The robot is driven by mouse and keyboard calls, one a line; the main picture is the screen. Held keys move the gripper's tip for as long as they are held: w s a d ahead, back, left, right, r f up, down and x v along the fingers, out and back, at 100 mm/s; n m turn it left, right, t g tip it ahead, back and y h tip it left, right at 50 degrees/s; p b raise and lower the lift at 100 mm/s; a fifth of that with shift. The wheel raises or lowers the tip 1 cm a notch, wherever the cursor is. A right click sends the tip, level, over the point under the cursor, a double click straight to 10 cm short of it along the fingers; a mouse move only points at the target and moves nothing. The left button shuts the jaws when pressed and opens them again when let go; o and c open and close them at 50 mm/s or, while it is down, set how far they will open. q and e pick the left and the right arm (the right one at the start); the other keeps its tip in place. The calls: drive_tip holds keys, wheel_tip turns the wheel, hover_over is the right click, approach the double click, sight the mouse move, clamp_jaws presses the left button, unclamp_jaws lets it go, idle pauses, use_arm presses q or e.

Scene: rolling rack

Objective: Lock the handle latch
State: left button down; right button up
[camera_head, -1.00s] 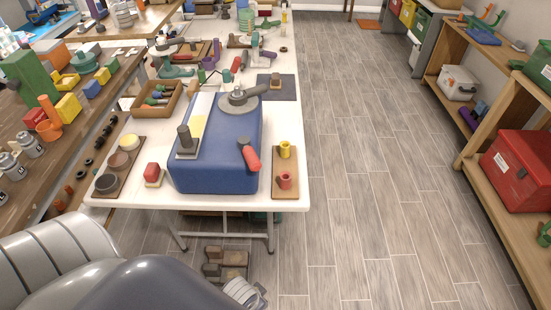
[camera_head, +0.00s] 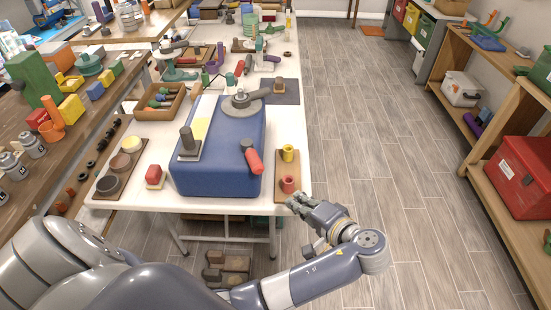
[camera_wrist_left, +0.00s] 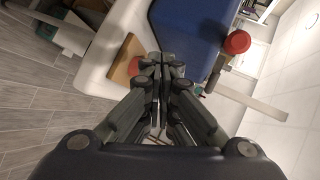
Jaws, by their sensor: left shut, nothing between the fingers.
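A blue block (camera_head: 215,178) sits on the white table. A latch with a red handle (camera_head: 254,161) and a grey pivot end is on the block's top near its front right edge. The red handle end (camera_wrist_left: 237,42) and the blue block (camera_wrist_left: 188,22) also show in the left wrist view. My left gripper (camera_head: 294,200) is shut and empty, just off the table's front right corner. It is right of and nearer than the latch, apart from it. In the wrist view its closed fingertips (camera_wrist_left: 161,60) point towards the block. My right gripper is not in view.
A wooden board (camera_head: 287,165) with yellow and red cups stands right of the block, close to my gripper. A dark grey post (camera_head: 187,143) and a round grey part with a lever (camera_head: 243,103) are on the block. The floor (camera_head: 370,150) to the right is clear.

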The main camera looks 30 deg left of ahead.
sight(252, 156)
use_arm(q)
drive_tip(key=w+d+r+n+t+y, duration=0.1)
drive_tip(key=w+d+r+y, duration=0.1)
drive_tip(key=r, duration=0.6)
drive_tip(key=shift+w+r+y, duration=0.35)
drive_tip(key=shift+w+y, duration=0.35)
drive_tip(key=shift+y, duration=0.3)
drive_tip(key=a+f+p, duration=0.1)
drive_tip(key=a+p, duration=0.3)
drive_tip(key=a, duration=0.7)
drive_tip(key=shift+w+a+f, duration=0.2)
drive_tip(key=shift+w+f, duration=0.05)
drive_tip(key=shift+f, duration=0.15)
